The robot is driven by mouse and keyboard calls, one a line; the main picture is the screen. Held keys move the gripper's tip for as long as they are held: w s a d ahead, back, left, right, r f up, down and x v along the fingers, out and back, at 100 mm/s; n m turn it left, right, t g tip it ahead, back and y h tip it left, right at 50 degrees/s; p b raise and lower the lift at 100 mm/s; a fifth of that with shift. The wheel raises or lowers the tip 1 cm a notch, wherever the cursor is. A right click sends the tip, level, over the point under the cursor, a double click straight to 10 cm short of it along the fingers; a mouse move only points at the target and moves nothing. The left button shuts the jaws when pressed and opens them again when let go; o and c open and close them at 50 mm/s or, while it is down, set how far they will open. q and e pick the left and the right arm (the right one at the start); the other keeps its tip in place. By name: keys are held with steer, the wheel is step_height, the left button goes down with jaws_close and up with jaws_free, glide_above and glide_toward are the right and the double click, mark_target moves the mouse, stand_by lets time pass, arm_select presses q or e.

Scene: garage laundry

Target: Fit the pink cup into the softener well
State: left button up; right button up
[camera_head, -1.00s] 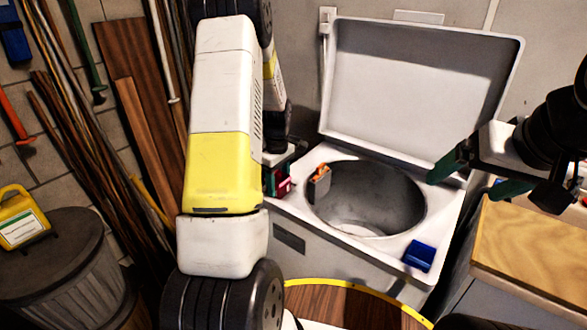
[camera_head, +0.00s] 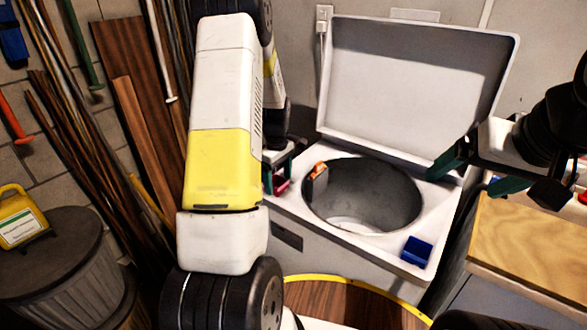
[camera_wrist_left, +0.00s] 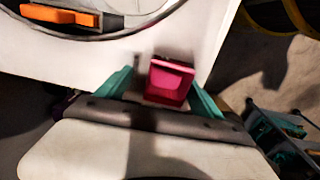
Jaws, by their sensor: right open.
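The pink cup (camera_wrist_left: 168,82) is an open, square-sided cup in the left wrist view. It lies between the two teal fingers of my left gripper (camera_wrist_left: 161,88), with a gap at the left finger and close to the right one. In the head view only a bit of the cup (camera_head: 282,187) shows at the left edge of the washer's white top (camera_head: 385,247). My left arm hides much around it. I cannot make out the softener well. My right gripper (camera_head: 470,172) is open and empty, near the washer's right side.
The washer's lid (camera_head: 415,90) stands open behind the round drum (camera_head: 380,195). A grey piece with an orange top (camera_head: 318,180) sits at the drum's left rim. A blue cup (camera_head: 417,251) is at the front right corner. A wooden worktop (camera_head: 530,245) stands right.

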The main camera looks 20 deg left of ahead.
mark_target(275, 189)
arm_select(q)
steer(key=shift+s+a+f, duration=0.15)
steer(key=shift+s+f, duration=0.35)
steer(key=shift+f, duration=0.15)
steer(key=shift+s+a+f, duration=0.15)
steer(key=shift+s+f, duration=0.3)
steer(key=shift+f, duration=0.2)
steer(key=shift+r, duration=0.1)
steer(key=shift+w+r, duration=0.1)
steer(key=shift+r, duration=0.2)
step_height(275, 189, up, 10)
steer(key=w, duration=0.1)
steer(key=shift+d+f, duration=0.2)
steer(key=shift+d, duration=0.05)
steer(key=shift+w, duration=0.1)
